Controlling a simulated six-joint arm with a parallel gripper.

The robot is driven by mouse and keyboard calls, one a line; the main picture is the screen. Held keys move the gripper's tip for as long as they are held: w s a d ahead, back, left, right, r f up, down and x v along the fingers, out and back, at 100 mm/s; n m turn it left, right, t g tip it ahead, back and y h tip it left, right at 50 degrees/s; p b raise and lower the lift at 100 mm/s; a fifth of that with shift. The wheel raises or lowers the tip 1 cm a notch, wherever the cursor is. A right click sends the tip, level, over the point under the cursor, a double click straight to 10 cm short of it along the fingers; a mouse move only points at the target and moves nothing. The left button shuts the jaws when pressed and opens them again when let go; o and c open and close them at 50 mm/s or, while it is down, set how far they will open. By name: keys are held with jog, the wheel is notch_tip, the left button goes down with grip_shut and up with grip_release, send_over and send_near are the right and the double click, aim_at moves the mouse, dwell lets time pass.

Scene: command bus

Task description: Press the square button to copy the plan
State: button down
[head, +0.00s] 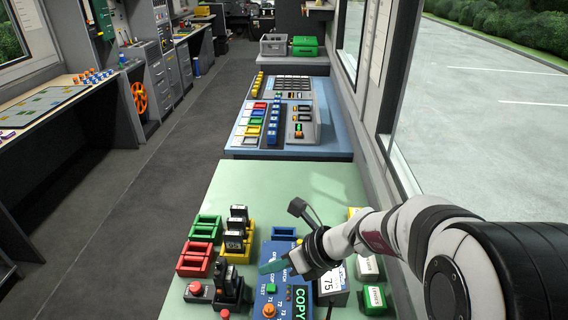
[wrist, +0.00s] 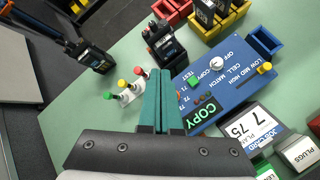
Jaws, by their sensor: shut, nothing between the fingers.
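The blue panel (wrist: 222,78) carries the words OFF, COPY, TEST, CELL and MATCH and a lit green COPY sign (wrist: 203,115). A small green button (wrist: 193,81), which looks square, sits on it near the word TEST. In the head view the panel (head: 262,303) is partly hidden by my gripper, and the green button (head: 271,288) shows just below the fingers. My gripper (wrist: 160,73) is shut and empty, its teal fingers together. In the wrist view the fingertips appear left of the button. In the head view my gripper (head: 266,268) is over the panel's upper part; its height is unclear.
A white stand with red, yellow and green knobs (wrist: 128,86) and a black handset (wrist: 165,46) are beside the panel. Red (head: 194,261) and green (head: 206,228) bins stand left. The green tabletop (head: 275,190) is clear behind.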

aim_at(275, 290)
jog(key=w+f+m, duration=0.2)
jog(key=w+m, duration=0.1)
jog(key=w+m+t, duration=0.1)
jog(key=shift+w+f+m, duration=0.15)
jog(key=shift+f+m, duration=0.25)
jog(key=shift+f, duration=4.4)
jog(key=shift+f, duration=0.4)
jog(key=shift+f, duration=0.35)
jog(key=shift+r, duration=0.75)
